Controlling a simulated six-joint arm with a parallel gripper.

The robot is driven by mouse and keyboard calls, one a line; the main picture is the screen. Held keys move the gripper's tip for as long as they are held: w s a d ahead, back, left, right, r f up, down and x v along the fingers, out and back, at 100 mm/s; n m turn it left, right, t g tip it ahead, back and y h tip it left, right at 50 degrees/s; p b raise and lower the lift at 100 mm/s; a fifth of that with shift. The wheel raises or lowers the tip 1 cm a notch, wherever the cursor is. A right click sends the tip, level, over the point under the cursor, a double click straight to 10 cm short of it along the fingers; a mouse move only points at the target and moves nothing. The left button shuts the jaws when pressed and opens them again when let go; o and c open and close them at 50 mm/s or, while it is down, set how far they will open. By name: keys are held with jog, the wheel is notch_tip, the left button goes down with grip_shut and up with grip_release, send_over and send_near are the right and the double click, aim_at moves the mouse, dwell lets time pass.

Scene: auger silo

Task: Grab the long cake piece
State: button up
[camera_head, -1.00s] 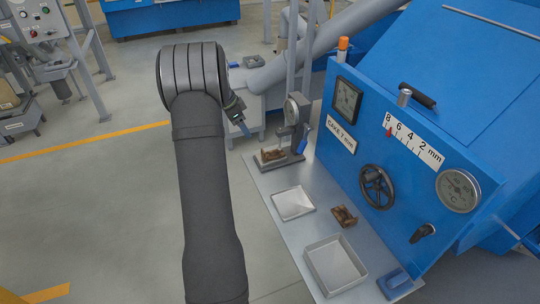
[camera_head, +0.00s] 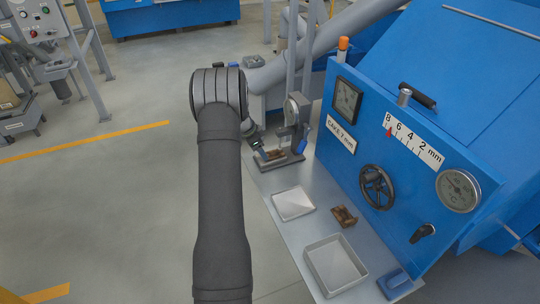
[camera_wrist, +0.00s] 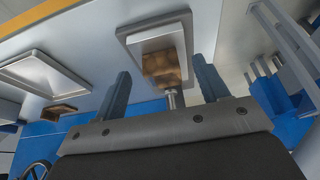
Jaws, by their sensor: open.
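One brown cake piece (camera_head: 273,155) lies on the base of the gauge stand (camera_head: 284,165) at the table's far end. In the wrist view this piece (camera_wrist: 163,66) shows between my fingers, on a pale plate-like base, with a round metal spindle close to it. Another brown cake piece (camera_head: 344,216) lies on the table in front of the blue machine; it also shows at the left of the wrist view (camera_wrist: 60,112). I cannot tell for sure which is the long one. My gripper (camera_wrist: 160,72) is open, its two blue-grey fingers apart and empty.
A shallow square plate (camera_head: 293,203) and a deeper tray (camera_head: 335,266) stand on the grey table (camera_head: 300,232). The blue machine panel (camera_head: 400,190) with handwheel and dials rises along the table's right side. The gauge's upright and dial (camera_head: 292,112) stand close to my gripper.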

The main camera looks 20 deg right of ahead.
aim_at(273, 152)
jog(key=x, duration=0.2)
jog(key=shift+d+f, duration=0.2)
jog(key=c, duration=1.1)
